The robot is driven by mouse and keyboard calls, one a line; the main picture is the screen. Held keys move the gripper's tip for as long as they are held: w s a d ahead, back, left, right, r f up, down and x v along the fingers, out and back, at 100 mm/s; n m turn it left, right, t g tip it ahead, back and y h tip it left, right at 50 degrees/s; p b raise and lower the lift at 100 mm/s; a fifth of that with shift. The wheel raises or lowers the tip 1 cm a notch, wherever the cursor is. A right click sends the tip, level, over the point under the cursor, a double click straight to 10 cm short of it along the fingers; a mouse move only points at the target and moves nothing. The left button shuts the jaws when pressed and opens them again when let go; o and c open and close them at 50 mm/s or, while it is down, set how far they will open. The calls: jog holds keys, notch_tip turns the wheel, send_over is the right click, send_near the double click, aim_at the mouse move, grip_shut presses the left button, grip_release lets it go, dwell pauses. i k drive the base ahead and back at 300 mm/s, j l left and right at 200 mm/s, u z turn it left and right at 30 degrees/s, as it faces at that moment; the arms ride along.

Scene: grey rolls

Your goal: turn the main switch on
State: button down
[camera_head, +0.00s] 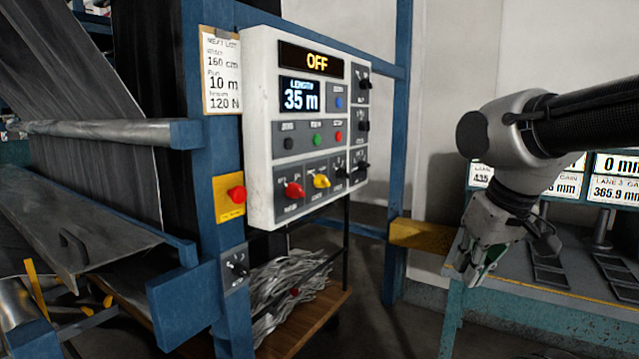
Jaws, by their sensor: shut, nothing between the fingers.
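A white control panel (260,130) is fixed to a blue machine frame. Its top display (317,62) reads OFF. A red rotary knob (294,190) sits at the panel's lower left; the small label beneath it is too blurred to read surely, but may say MAIN. A yellow rotary knob (321,181) is just right of it. My gripper (472,272) is shut and empty, pointing down, well to the right of the panel and apart from it.
A red button (237,194) on a yellow plate and a black knob (238,266) are on the frame left of and below the panel. A bench (560,310) with small displays stands under my arm. The space between panel and gripper looks clear.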

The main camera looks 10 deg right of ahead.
aim_at(293, 190)
jog(key=i+l, duration=0.1)
jog(key=l, duration=0.35)
jog(key=i+l+z, duration=0.15)
jog(key=l, duration=0.75)
jog(key=i+z, duration=0.05)
